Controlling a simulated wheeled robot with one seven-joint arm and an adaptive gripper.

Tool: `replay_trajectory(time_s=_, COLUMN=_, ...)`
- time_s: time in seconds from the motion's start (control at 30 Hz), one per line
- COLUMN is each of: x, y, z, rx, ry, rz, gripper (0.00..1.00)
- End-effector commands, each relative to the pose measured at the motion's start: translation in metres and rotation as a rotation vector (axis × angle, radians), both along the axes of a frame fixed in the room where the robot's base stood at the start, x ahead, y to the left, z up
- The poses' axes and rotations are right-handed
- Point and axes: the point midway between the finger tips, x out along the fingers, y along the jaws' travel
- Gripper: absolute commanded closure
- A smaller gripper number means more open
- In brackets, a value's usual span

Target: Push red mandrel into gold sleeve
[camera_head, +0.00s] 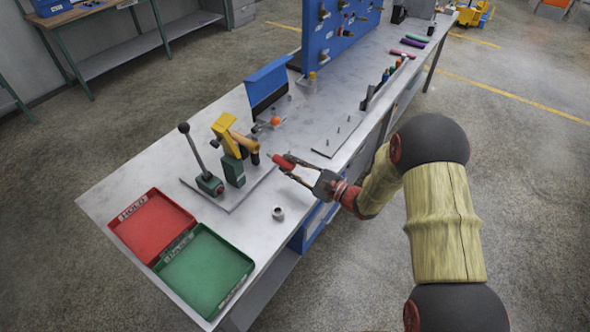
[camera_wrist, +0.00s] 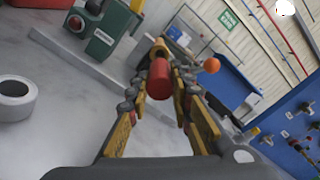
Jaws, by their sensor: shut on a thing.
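The red mandrel (camera_head: 281,160) is between the fingers of my gripper (camera_head: 290,168), which is shut on it above the bench edge. In the wrist view the mandrel (camera_wrist: 159,82) points away from the camera. The gold sleeve (camera_head: 245,142) is held sideways in a yellow and green fixture (camera_head: 233,168) on a grey plate. In the wrist view the sleeve (camera_wrist: 160,47) shows just behind the mandrel, roughly in line.
A lever with a dark knob (camera_head: 184,128) stands left of the fixture, and an orange ball knob (camera_head: 275,121) behind it. A grey ring (camera_head: 279,213) lies on the bench. A red tray (camera_head: 152,226) and green tray (camera_head: 205,273) sit at the near left.

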Motion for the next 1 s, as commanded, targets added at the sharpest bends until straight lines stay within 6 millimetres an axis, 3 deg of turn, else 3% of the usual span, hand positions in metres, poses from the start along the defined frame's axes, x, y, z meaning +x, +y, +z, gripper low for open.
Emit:
replay_trajectory(time_s=0.4, x=0.018, y=0.024, z=0.0, rx=0.0, ry=0.0, rz=0.001, gripper=1.0)
replay_trajectory(time_s=1.0, x=0.02, y=0.026, z=0.002, rx=0.001, ry=0.0, rz=0.001, gripper=1.0)
